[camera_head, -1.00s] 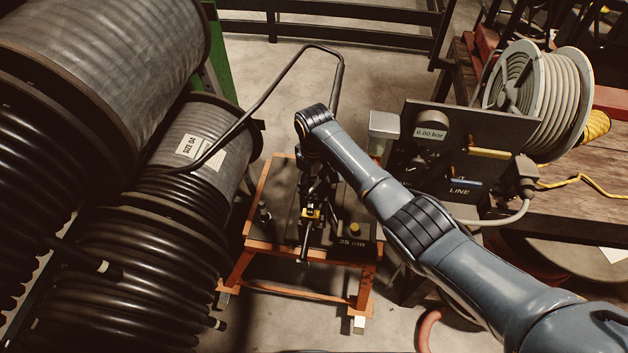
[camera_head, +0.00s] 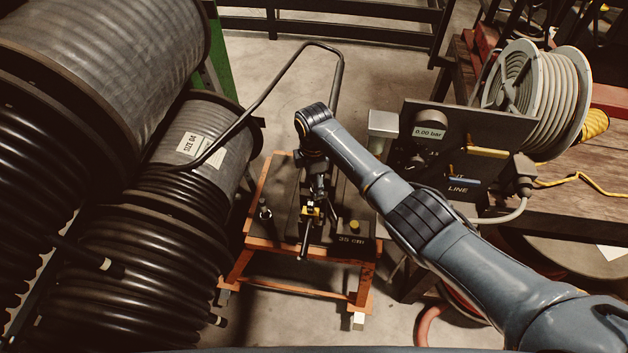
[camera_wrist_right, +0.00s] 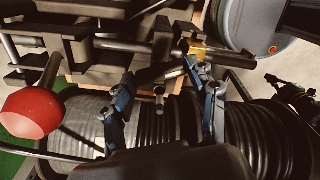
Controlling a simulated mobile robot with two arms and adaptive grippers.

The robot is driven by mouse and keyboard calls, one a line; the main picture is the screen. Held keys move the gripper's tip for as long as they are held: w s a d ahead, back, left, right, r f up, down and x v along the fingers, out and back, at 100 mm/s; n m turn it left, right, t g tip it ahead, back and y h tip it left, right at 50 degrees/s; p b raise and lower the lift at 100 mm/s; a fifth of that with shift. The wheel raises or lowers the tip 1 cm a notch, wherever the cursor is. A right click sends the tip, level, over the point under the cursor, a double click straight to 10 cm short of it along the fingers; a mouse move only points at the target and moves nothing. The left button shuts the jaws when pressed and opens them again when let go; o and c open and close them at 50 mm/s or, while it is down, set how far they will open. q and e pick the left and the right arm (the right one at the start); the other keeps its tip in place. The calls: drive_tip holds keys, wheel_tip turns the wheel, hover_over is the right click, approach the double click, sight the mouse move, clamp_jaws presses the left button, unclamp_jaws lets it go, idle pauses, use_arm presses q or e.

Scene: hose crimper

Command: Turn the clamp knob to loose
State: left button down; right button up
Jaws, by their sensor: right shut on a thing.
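My right gripper (camera_wrist_right: 161,84) is over the crimper on the orange stand (camera_head: 245,250). In the right wrist view its two blue fingers stand on either side of a dark crossbar with a short stub, which looks like the clamp knob (camera_wrist_right: 160,92). The fingers are shut on it, at its two ends. Whether it is tight or loose I cannot tell. In the head view my right wrist hides most of the crimper and the knob. A yellow part (camera_head: 312,211) and a black rod (camera_head: 304,242) show below it. My left gripper is not in view.
A red ball handle (camera_wrist_right: 30,112) is left of the fingers in the wrist view. Large hose reels (camera_head: 150,235) crowd the left. A bent pump bar (camera_head: 265,100) rises behind the stand. A gauge panel (camera_head: 430,132) and a bench stand at the right.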

drive_tip(key=n, duration=0.6)
drive_tip(key=shift+f+b, duration=0.1)
drive_tip(key=shift+b, duration=0.3)
drive_tip(key=n+b, duration=0.1)
drive_tip(key=n, duration=0.3)
drive_tip(key=shift+n, duration=1.4)
drive_tip(key=shift+s, duration=0.1)
drive_tip(key=o, duration=1.1)
drive_tip(key=shift+o, duration=0.2)
